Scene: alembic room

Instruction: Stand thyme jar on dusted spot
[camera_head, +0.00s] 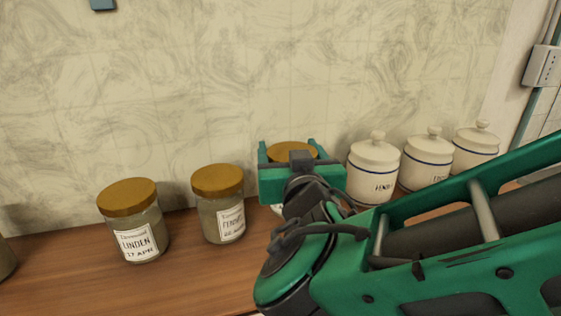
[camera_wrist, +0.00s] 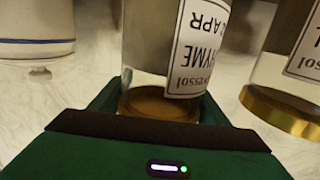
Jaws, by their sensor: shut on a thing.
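The thyme jar is a glass jar with a gold-brown lid (camera_head: 292,152), held upright between the green fingers of my gripper (camera_head: 288,155). In the wrist view, which is upside down, its label (camera_wrist: 205,45) reads THYME, and the gripper (camera_wrist: 160,108) is shut around the lid end. In the head view my gripper and arm hide most of the jar's body, so I cannot tell whether its base touches the wooden shelf (camera_head: 190,285). A small pale patch shows under the gripper; I cannot tell whether it is the dusted spot.
A linden jar (camera_head: 134,220) and another lidded jar (camera_head: 218,204) stand to the left. White lidded canisters (camera_head: 373,172) stand close on the right. The patterned wall is behind. Bare shelf lies in front of the left jars.

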